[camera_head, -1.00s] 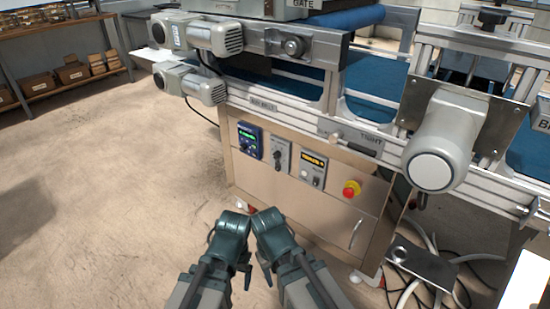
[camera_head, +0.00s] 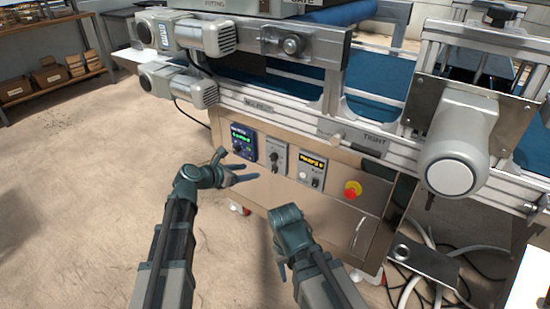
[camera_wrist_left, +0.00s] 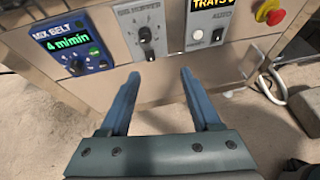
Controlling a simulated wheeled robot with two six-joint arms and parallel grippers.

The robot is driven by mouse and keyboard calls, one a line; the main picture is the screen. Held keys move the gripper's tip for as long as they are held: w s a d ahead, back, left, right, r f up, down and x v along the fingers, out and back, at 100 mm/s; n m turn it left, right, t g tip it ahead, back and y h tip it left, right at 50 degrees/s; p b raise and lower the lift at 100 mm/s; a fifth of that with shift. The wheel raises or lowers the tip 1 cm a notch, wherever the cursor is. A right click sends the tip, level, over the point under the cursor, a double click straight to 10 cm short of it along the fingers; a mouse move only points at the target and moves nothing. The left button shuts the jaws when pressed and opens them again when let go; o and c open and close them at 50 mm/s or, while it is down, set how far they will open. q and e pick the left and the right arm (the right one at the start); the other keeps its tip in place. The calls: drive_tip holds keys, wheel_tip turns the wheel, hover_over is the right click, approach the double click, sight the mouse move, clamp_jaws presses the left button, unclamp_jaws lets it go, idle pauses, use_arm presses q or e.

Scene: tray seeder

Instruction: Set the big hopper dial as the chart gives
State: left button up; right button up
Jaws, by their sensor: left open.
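The dial panel with a dark knob (camera_wrist_left: 145,35) is a grey plate on the front of the machine's cabinet. Its label is only partly legible, so I cannot confirm it is the big hopper's. The knob also shows in the head view (camera_head: 274,157). My left gripper (camera_head: 250,172) is open and empty in front of the cabinet. In the left wrist view its two fingers (camera_wrist_left: 160,73) point at the panels, with the knob above and between the tips, apart from them. My right gripper (camera_head: 283,268) hangs low, and its fingers are mostly hidden. No readable chart shows.
Left of the dial is the blue mix belt panel (camera_wrist_left: 75,45) reading 4 m/min. Right of it are a display panel with a switch (camera_head: 312,170) and a red emergency stop (camera_head: 352,190). A grey motor housing (camera_head: 455,150) overhangs at right. Open floor lies left.

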sight(271, 159)
use_arm(q)
drive_tip(key=w+d+f+b, duration=0.1)
drive_tip(key=w+d, duration=0.1)
drive_tip(key=w, duration=0.1)
drive_tip(key=w+d+f+n+b, duration=0.1)
drive_tip(key=w+d+b, duration=0.1)
drive_tip(key=w, duration=0.2)
drive_tip(key=w+d+f+n+t+b, duration=0.1)
drive_tip(key=w+d+b, duration=0.1)
drive_tip(key=w, duration=0.1)
drive_tip(key=shift+w+d+f, duration=0.25)
drive_tip(key=shift+f, duration=0.05)
drive_tip(key=shift+w+d+f, duration=0.2)
drive_tip(key=shift+w+d, duration=0.25)
clamp_jaws()
